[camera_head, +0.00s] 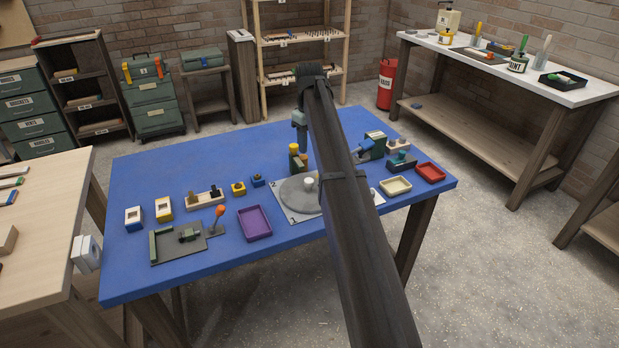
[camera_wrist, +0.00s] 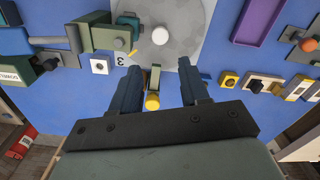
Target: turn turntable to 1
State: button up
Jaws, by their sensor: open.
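The turntable (camera_head: 296,194) is a grey disc with a white knob (camera_head: 309,183) at its middle, set on a pale plate on the blue table. Labels 2 and 1 show at the plate's left and front in the head view; my arm hides its right side. In the wrist view the turntable (camera_wrist: 185,50) is at the top, with its white knob (camera_wrist: 160,35). A label 3 (camera_wrist: 121,60) and a small yellow mark (camera_wrist: 133,53) show at its lower left. My gripper (camera_wrist: 157,66) is open and empty, above the table on the disc's far side.
A yellow-topped green piece (camera_wrist: 153,101) shows between my fingers, below them. A green machine (camera_wrist: 97,33) stands close beside the disc. A purple tray (camera_head: 255,222) lies left of it; cream (camera_head: 395,186) and red (camera_head: 430,172) trays lie right. Bare blue table is at the far left.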

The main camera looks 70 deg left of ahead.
aim_at(309, 181)
notch_tip(309, 181, down, 14)
jog(key=shift+r, duration=0.15)
dwell(0.4)
jog(key=shift+c, duration=0.3)
grip_shut()
